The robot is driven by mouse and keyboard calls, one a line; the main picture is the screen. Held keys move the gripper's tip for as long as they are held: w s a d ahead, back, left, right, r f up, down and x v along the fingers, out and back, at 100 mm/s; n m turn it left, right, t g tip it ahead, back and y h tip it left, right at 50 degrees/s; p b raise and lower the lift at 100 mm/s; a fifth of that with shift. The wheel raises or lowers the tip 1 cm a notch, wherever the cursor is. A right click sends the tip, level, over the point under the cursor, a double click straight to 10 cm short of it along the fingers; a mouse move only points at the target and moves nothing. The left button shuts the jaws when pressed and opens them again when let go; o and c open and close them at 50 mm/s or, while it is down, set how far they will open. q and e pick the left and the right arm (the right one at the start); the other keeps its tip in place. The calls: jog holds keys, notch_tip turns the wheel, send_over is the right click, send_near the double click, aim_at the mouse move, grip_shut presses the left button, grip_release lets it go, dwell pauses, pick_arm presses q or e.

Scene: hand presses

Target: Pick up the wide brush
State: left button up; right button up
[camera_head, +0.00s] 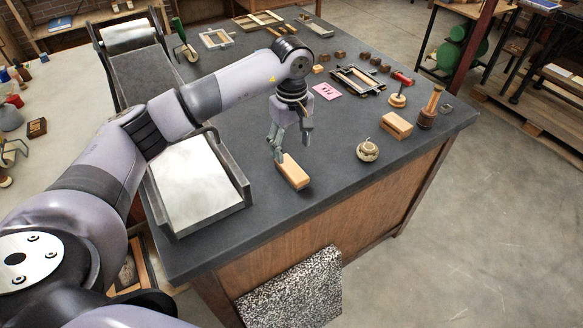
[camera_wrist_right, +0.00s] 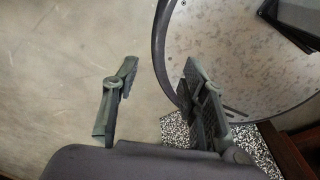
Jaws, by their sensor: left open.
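A light wooden block with a dark lower edge, which looks like the wide brush (camera_head: 294,172), lies on the dark table top in the head view, near the front edge. My left gripper (camera_head: 291,149) points down at it, fingers apart. One finger is at the block's far left end and overlaps it in the picture; I cannot tell whether they touch. The other finger is beyond its right side. A similar wooden block (camera_head: 397,124) lies farther right. My right gripper (camera_wrist_right: 160,78) is open and empty in the right wrist view, above the floor.
A grey-white plate in a dark tray (camera_head: 195,185) stands left of the block. A round pale jar (camera_head: 368,150) and a wooden-handled tool (camera_head: 429,108) stand to the right. A pink card (camera_head: 327,91) and a frame (camera_head: 358,80) lie behind. Bare table surrounds the block.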

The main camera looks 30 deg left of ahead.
aim_at(291, 167)
pick_arm(q)
jog(key=f, duration=0.3)
jog(key=shift+w+p, duration=0.2)
jog(key=shift+p, duration=0.15)
jog(key=shift+f, duration=0.55)
jog(key=shift+s+f+p, duration=0.1)
jog(key=shift+f+p, duration=0.15)
jog(key=shift+p, duration=0.2)
notch_tip(291, 167, down, 4)
jog(key=shift+r+p, duration=0.15)
jog(key=shift+p, duration=0.85)
jog(key=shift+a+f, duration=0.1)
jog(key=shift+f, duration=0.4)
jog(key=c, duration=1.3)
pick_arm(e)
jog(key=shift+w+r, duration=0.75)
jog(key=shift+r, duration=0.35)
jog(key=shift+w+r, duration=0.75)
jog(key=shift+r, duration=0.3)
